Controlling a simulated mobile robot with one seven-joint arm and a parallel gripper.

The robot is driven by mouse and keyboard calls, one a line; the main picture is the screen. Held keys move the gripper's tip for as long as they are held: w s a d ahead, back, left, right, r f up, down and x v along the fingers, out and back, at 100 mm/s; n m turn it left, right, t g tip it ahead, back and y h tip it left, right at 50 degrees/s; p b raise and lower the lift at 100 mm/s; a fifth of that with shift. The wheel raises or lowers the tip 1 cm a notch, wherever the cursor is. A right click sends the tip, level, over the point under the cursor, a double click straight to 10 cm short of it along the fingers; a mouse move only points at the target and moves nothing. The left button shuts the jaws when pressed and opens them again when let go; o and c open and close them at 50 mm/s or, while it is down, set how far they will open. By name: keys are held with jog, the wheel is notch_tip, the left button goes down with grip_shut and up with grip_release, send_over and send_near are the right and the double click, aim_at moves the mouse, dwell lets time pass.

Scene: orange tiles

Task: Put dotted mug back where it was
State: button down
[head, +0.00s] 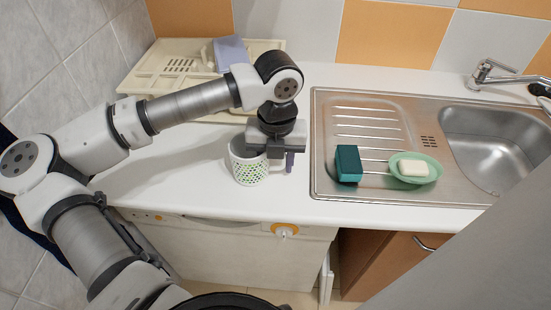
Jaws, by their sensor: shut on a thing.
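The dotted mug (248,173) is white with green and dark dots. It is upright at the front part of the white counter, left of the sink unit, with its handle to the right. My gripper (272,160) points down over the mug's right side and is shut on it. The gripper body hides part of the mug's rim and handle. I cannot tell whether the mug's base touches the counter.
A cream dish rack (150,82) with a greyish-blue item (231,52) stands at the back left. A steel sink unit (330,110) at right bears a teal sponge (348,163) and a green dish (428,176) with soap (413,168). The counter (160,165) left of the mug is clear.

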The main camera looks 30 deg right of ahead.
jog(key=shift+f, duration=0.15)
jog(key=c, duration=0.8)
grip_release()
notch_tip(320, 180, up, 12)
jog(key=shift+d+r+b, duration=0.1)
jog(key=shift+r+b, duration=0.05)
jog(key=shift+b, duration=0.75)
